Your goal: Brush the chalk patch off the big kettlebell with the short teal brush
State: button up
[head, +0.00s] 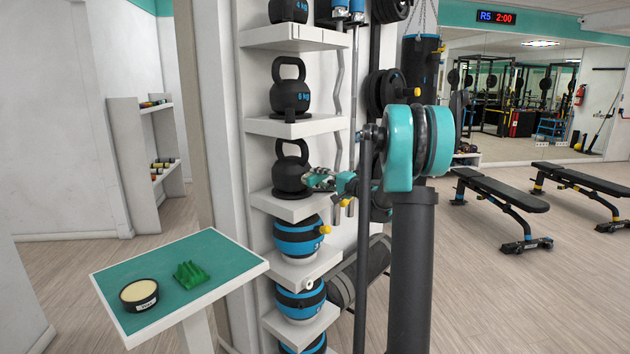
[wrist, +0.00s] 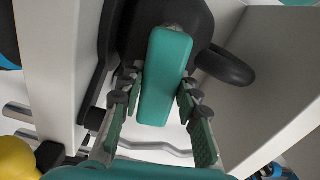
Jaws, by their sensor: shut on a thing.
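My gripper (head: 318,179) is at the right side of the black kettlebell (head: 291,172) on the third shelf down in the head view. In the wrist view my gripper (wrist: 162,80) is shut on the teal brush (wrist: 165,75), a short rounded block between the green finger pads. The brush's far end meets or nearly meets the dark kettlebell body (wrist: 135,25); contact is not clear. A small pale smudge shows beside that end, perhaps chalk. In the head view the brush cannot be told apart from my gripper.
A black 6 kg kettlebell (head: 290,98) and a 4 kg one (head: 288,10) stand on shelves above. Blue-black balls (head: 299,238) sit below. A teal-topped side table (head: 225,262) holds a round black tub (head: 139,295) and a green holder (head: 190,273). Bars stand right of the shelves.

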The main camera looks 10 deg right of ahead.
aim_at(298, 179)
jog(key=shift+s+a, duration=1)
jog(key=shift+a, duration=0.25)
jog(key=shift+s+a, duration=1)
jog(key=shift+a, duration=0.25)
jog(key=shift+d, duration=0.1)
jog(key=shift+v, duration=3)
jog(key=shift+v, duration=1.45)
